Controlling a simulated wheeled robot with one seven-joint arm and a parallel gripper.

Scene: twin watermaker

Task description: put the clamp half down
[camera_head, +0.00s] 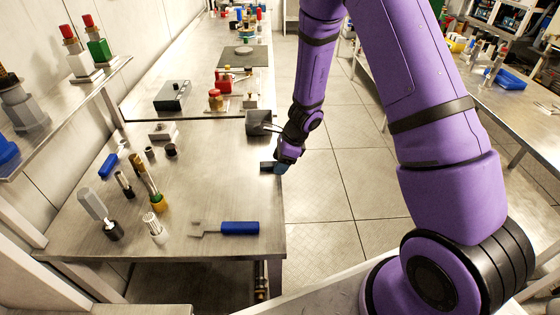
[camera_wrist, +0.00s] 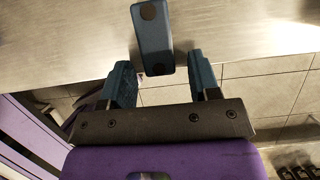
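The clamp half (camera_wrist: 152,38) is a blue-grey bar with two dark round holes. In the wrist view it lies at the table edge, with its near end jutting out over the floor. In the head view it is a small dark bar (camera_head: 267,167) at the table's right edge. My gripper (camera_wrist: 163,82) is open, its two blue fingers standing either side of the clamp half's near end, with a gap on both sides. In the head view my gripper (camera_head: 281,168) is just off that edge, partly hidden by its own wrist.
The steel table (camera_head: 215,190) has clear space left of the clamp half. A blue-handled tool (camera_head: 238,228) lies near the front edge. A dark open box (camera_head: 258,123) stands behind. Several upright tools and fittings crowd the left side.

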